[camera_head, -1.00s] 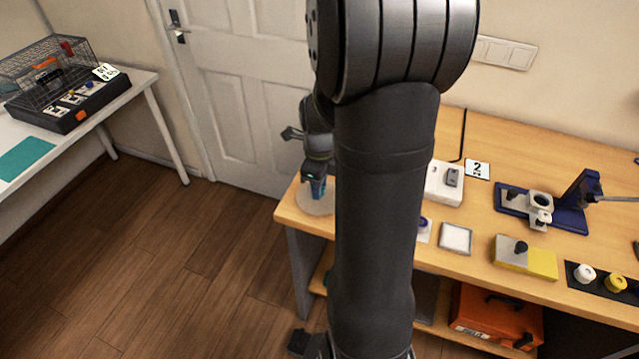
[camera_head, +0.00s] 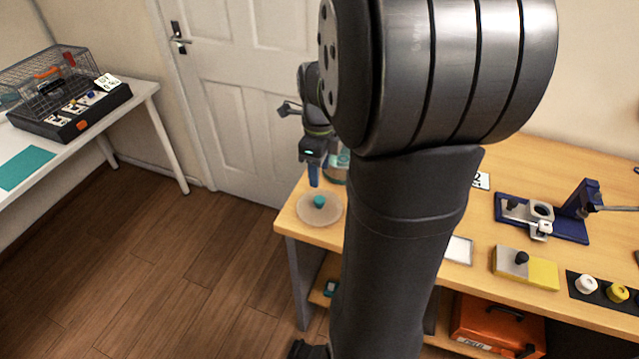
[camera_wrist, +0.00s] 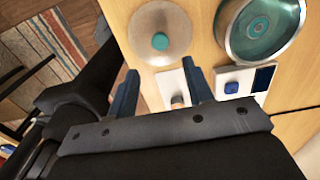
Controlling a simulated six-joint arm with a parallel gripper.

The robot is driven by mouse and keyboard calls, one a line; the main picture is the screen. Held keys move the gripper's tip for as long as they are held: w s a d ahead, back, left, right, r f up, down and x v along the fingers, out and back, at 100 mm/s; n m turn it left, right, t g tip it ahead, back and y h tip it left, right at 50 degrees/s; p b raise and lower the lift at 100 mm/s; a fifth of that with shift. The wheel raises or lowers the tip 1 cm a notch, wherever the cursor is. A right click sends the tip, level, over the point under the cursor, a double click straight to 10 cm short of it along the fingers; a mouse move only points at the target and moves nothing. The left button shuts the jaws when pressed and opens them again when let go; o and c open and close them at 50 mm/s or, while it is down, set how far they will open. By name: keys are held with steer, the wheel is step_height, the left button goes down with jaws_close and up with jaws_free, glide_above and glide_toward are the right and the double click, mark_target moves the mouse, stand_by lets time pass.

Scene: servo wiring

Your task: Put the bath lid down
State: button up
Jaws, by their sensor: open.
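The bath lid (camera_head: 309,216) is a pale, see-through disc with a teal knob (camera_head: 319,202). It lies flat on the left front corner of the wooden bench and also shows in the wrist view (camera_wrist: 176,22). My gripper (camera_head: 314,182) is above the lid, apart from its knob. In the wrist view my gripper (camera_wrist: 160,80) has its blue fingers spread with nothing between them. The bath (camera_wrist: 232,40), a round glass dish with teal contents, is uncovered beside the lid. In the head view my arm partly hides the bath (camera_head: 338,170).
A white plate with a grey peg (camera_wrist: 155,98) and a white block with a blue button (camera_wrist: 232,86) are close to the bath. Blue fixture (camera_head: 570,222) and yellow block (camera_head: 541,272) stand further right. The bench edge is close to the lid.

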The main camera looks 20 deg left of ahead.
mark_target(320, 199)
steer(key=shift+r, duration=1.5)
steer(key=shift+f, duration=0.15)
step_height(320, 199, down, 12)
steer(key=shift+r, duration=1.8)
